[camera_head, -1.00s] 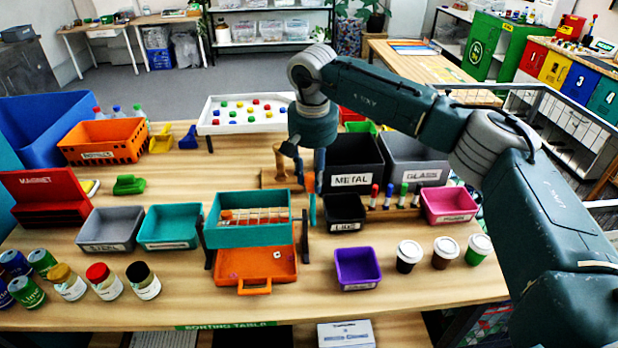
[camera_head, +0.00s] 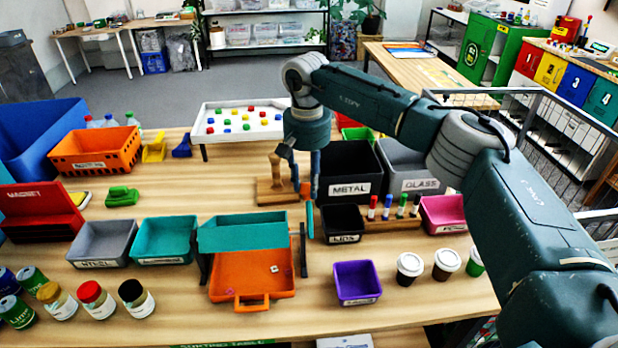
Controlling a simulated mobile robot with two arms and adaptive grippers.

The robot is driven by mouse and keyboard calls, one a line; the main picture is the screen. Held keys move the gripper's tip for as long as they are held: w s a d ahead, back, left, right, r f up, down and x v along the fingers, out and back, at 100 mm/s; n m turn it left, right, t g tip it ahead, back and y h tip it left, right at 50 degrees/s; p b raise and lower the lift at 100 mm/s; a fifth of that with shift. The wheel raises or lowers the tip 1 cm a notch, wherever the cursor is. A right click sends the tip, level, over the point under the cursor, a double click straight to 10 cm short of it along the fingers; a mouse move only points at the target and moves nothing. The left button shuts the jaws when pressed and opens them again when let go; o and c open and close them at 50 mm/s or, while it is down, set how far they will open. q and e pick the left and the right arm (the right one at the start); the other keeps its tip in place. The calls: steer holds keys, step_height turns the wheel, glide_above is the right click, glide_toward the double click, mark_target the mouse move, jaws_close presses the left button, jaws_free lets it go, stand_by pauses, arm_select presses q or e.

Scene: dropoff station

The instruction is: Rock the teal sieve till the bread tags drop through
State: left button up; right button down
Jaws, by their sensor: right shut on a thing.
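The teal sieve (camera_head: 243,235) hangs between two dark posts, tipped so that its front wall faces me and its inside is hidden. The orange tray (camera_head: 250,268) lies under it, with its handle toward me. A white bread tag (camera_head: 275,268) and a few tiny pinkish bits lie in the tray. A teal lever (camera_head: 310,222) with an orange top stands at the sieve's right side. My right gripper (camera_head: 302,188) points down at the lever's top and is shut on it, partly hiding it. My left gripper is out of view.
A purple bin (camera_head: 357,283) stands right of the tray and a teal bin (camera_head: 164,240) left of it. The black LIDS bin (camera_head: 342,224) and METAL bin (camera_head: 350,178) are close right of my gripper. A wooden stand (camera_head: 276,192) is just behind the sieve.

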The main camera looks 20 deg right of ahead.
steer(key=shift+w+f, duration=0.1)
steer(key=shift+f, duration=0.3)
steer(key=c, duration=1.4)
jaws_free()
steer(key=shift+c, duration=0.2)
steer(key=shift+o, duration=0.5)
steer(key=shift+w+f, duration=0.25)
steer(key=shift+w, duration=0.2)
steer(key=shift+s+r, duration=0.1)
steer(key=shift+s, duration=0.1)
steer(key=shift+w+r, duration=0.1)
steer(key=shift+r, duration=0.2)
step_height(320, 180, up, 12)
steer(key=shift+f, duration=0.15)
